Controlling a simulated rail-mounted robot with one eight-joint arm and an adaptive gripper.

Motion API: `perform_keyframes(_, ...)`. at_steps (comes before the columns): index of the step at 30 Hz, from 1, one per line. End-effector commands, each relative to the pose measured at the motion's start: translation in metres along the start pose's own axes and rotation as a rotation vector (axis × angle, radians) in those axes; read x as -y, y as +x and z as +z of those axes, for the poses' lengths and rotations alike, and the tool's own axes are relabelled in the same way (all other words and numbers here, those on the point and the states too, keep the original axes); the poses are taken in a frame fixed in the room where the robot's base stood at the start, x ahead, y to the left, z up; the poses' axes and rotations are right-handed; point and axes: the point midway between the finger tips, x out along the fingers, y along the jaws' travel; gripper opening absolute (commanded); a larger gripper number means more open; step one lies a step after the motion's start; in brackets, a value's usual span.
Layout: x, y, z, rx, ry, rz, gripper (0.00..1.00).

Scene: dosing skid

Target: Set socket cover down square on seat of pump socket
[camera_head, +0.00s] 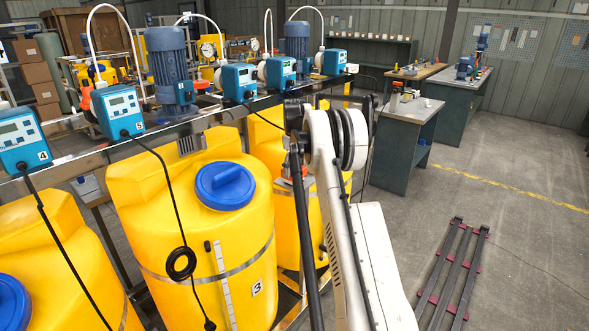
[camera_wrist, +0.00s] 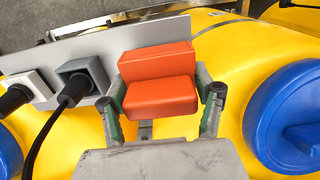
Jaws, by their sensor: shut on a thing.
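The orange socket cover (camera_wrist: 160,92) is a stepped block in the middle of the wrist view. My gripper (camera_wrist: 163,88) is shut on it, one finger at each side. The cover overlaps the right end of a grey mounting plate (camera_wrist: 118,42); whether it touches the plate cannot be told. A grey socket (camera_wrist: 84,72) with a black plug sits on the plate left of the cover. A pale socket (camera_wrist: 28,88) with another black plug is farther left. Any seat under the cover is hidden. In the head view my arm mostly hides the gripper.
Yellow tanks surround the plate, one with a blue lid (camera_wrist: 290,115) right of my gripper. A black cable (camera_wrist: 50,128) hangs from the grey socket's plug. In the head view, blue dosing pumps (camera_head: 238,82) line the rail (camera_head: 75,165) above the tanks (camera_head: 140,205).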

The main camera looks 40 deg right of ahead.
Motion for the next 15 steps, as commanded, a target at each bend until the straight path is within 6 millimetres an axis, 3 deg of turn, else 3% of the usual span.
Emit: perform_keyframes(15,0.000,0.012,0.000,0.000,0.000,0.000,0.37)
